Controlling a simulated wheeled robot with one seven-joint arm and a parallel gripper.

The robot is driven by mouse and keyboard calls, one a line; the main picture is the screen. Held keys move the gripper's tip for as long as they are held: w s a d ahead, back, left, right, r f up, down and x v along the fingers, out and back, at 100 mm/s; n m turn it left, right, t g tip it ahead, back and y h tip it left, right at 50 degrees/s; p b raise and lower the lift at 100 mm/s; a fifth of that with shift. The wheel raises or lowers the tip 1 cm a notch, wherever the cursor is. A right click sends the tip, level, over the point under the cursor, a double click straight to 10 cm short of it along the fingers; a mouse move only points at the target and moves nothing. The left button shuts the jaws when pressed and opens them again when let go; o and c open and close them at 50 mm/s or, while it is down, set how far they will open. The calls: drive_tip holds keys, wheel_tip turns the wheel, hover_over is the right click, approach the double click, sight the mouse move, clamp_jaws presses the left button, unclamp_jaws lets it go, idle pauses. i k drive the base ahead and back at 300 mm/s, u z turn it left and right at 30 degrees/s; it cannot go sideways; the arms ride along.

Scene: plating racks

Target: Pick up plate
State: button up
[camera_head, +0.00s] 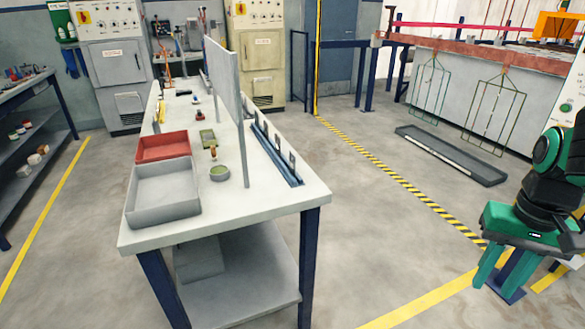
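A blue rail (262,148) lies along the right side of the white workbench (285,197). Several small grey plates (291,160) stand upright in it, spaced along its length. They look thin, and their lower edges are hidden in the rail. My gripper (492,287), green with two fingers pointing down, is at the far right of the view. It is well apart from the bench and the plates. Its fingers are spread with a gap between them, and nothing shows between them.
A tall grey panel (222,92) stands along the bench left of the rail. Wire racks (494,108) hang above a floor tray (450,156). Floor between is clear.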

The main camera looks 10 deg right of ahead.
sight(291, 156)
drive_tip(key=z, duration=0.1)
drive_tip(key=i, duration=1)
drive_tip(key=u, duration=0.05)
